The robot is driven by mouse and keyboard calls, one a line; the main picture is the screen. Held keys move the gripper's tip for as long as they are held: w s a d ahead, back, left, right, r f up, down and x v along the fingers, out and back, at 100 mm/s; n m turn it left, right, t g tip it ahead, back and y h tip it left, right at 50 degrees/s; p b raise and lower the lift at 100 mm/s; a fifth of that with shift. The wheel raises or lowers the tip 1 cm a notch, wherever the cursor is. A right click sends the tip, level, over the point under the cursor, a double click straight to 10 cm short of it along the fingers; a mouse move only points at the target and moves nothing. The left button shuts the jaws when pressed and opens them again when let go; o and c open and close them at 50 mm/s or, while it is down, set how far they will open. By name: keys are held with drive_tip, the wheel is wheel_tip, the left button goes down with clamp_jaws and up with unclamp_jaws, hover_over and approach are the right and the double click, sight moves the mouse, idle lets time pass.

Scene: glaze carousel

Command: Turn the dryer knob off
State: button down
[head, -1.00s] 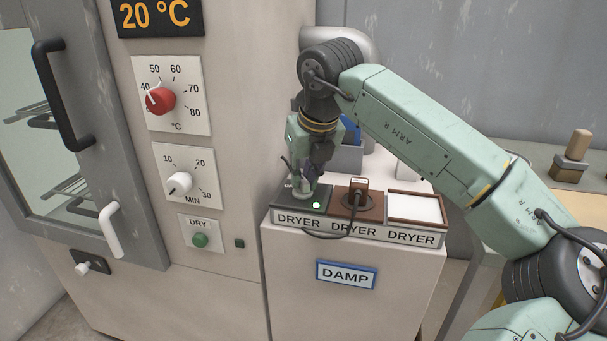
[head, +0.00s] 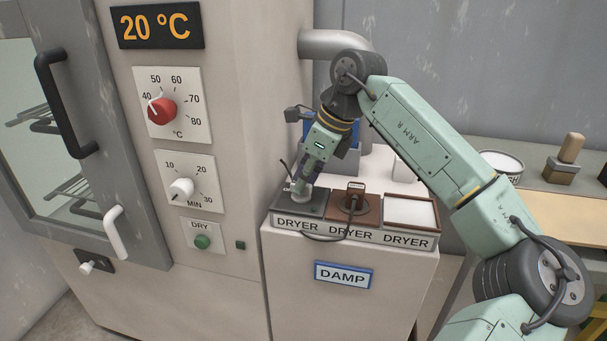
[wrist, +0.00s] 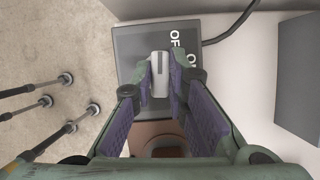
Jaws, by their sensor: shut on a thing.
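The dryer knob is a pale bar-shaped knob (wrist: 160,82) on a dark panel (wrist: 130,45) with white lettering, partly hidden by my fingers. In the wrist view it stands between my two purple finger pads, its bar running up and down in the picture. My gripper (head: 301,185) is shut on the knob from above, with the wrist tilted. No green light shows on the panel.
A brown socket block with a plug (head: 354,200) and a brown-framed white tray (head: 410,212) stand right of the panel. The dryer cabinet with its red knob (head: 161,111), MIN knob (head: 181,189) and green button (head: 202,242) is on the left. A cable runs below the panel.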

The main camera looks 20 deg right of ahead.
drive_tip(key=shift+n, duration=0.6)
drive_tip(key=c, duration=1.6)
unclamp_jaws()
drive_tip(key=shift+g, duration=0.3)
drive_tip(key=shift+r, duration=0.1)
drive_tip(key=v, duration=1.1)
drive_tip(key=shift+s+d+r, duration=0.15)
drive_tip(key=shift+d+r, duration=0.05)
drive_tip(key=shift+r, duration=0.15)
